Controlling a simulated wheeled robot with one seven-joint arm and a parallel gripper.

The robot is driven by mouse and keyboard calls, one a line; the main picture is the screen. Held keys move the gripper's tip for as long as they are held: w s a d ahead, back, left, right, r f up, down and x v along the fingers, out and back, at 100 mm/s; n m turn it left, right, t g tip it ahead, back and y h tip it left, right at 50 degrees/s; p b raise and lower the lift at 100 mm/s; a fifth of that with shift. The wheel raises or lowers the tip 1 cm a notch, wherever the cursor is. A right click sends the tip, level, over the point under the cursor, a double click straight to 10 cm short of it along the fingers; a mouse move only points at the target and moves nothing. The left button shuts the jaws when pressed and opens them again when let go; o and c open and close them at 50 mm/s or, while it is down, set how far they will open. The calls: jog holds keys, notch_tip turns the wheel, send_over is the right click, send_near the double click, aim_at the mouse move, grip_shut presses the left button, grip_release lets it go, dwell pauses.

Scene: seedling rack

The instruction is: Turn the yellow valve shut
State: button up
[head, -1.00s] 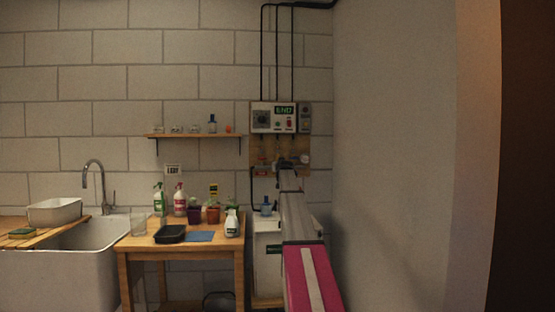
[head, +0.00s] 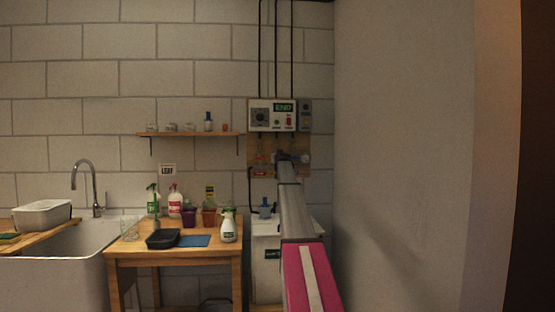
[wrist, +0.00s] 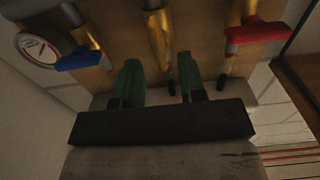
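In the wrist view a yellow piece (wrist: 158,38), which looks like the yellow valve's handle, runs along the middle pipe, just beyond and between my fingertips. I cannot tell whether they touch it. My gripper (wrist: 160,68) has its two green fingers apart with a gap between them. In the head view my gripper (head: 288,157) reaches the pipe board (head: 259,150) under the control box and hides the yellow valve.
A blue handle (wrist: 79,60) with a round gauge (wrist: 38,48) lies on one side, a red handle (wrist: 258,32) on the other, both sticking out sideways. The control box (head: 272,115) reads END. A wall (head: 410,160) stands right; a wooden table (head: 185,252) stands left.

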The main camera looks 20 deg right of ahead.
jog(key=x, duration=0.4)
jog(key=shift+c, duration=0.3)
grip_shut()
